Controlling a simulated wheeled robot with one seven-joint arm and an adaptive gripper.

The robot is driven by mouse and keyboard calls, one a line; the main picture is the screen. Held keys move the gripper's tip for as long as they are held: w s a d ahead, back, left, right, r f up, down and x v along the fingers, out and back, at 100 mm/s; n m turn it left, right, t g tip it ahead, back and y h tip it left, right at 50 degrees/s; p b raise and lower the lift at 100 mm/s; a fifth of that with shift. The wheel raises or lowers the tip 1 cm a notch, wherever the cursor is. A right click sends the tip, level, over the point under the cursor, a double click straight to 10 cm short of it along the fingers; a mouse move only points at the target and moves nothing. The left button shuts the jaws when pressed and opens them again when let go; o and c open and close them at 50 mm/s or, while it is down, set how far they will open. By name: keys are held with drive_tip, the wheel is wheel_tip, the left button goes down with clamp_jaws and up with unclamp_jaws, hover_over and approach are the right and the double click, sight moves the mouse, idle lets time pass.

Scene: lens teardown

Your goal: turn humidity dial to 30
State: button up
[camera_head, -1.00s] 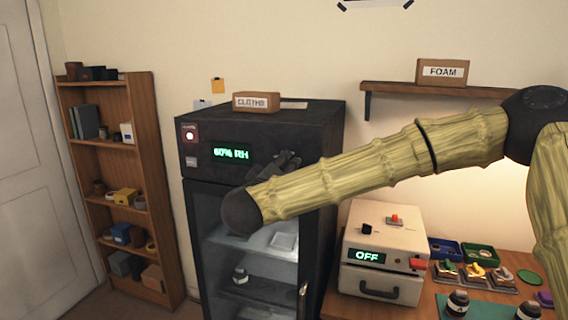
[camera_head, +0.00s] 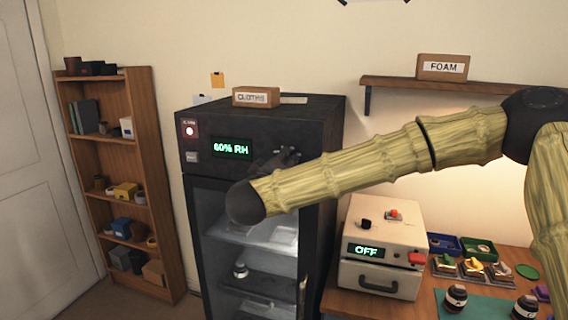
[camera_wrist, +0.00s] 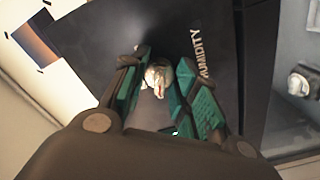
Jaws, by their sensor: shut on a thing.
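The black dry cabinet (camera_head: 325,125) stands against the wall, and its green display (camera_head: 231,147) reads 60% RH. In the wrist view, the silvery humidity dial (camera_wrist: 158,74) sits between the green fingers of my gripper (camera_wrist: 160,88), beside the HUMIDITY label (camera_wrist: 201,52). My gripper is shut on the dial. In the head view, my arm covers most of the dial, and only part of my gripper (camera_head: 280,160) shows at the cabinet's front panel.
The cabinet's glass door (camera_head: 225,265) is below the panel. A CLOTHS box (camera_head: 256,97) rests on the cabinet. A bookshelf (camera_head: 143,165) stands at left.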

drive_tip(key=shift+r+m, duration=0.15)
drive_tip(key=shift+m, duration=0.75)
drive_tip(key=shift+f+m+b, duration=0.2)
drive_tip(key=shift+m+b, duration=11.1)
drive_tip(key=shift+m, duration=1.2)
